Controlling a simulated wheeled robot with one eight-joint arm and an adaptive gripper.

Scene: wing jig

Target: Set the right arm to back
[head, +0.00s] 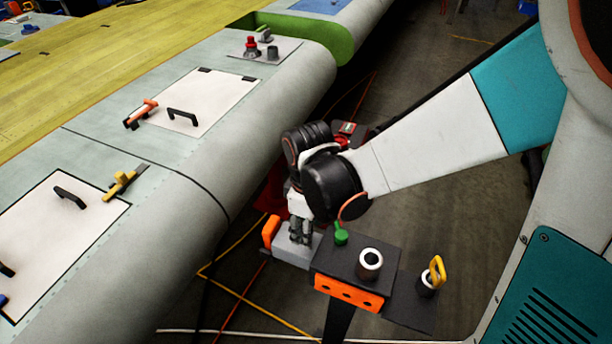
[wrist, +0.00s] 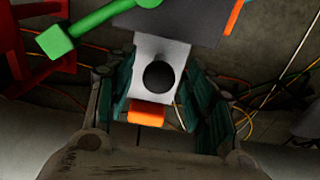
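My gripper (head: 301,232) points down over a light grey block (head: 295,256) with an orange end (head: 270,231), left of a dark box (head: 336,258). In the wrist view my gripper's fingers (wrist: 155,88) stand apart on either side of this block, which carries a black round knob (wrist: 159,75) and the orange end (wrist: 147,114). I see gaps between the knob and the fingers. A green lever (head: 341,234) rises on the box and also shows in the wrist view (wrist: 85,28). I cannot tell which part is the right arm.
The box bears a white-rimmed cylinder (head: 370,262) and an orange front plate (head: 348,292). A yellow-handled piece (head: 438,272) stands to its right. The large grey wing (head: 230,150) lies along the left. Orange and yellow cables (head: 235,290) cross the floor.

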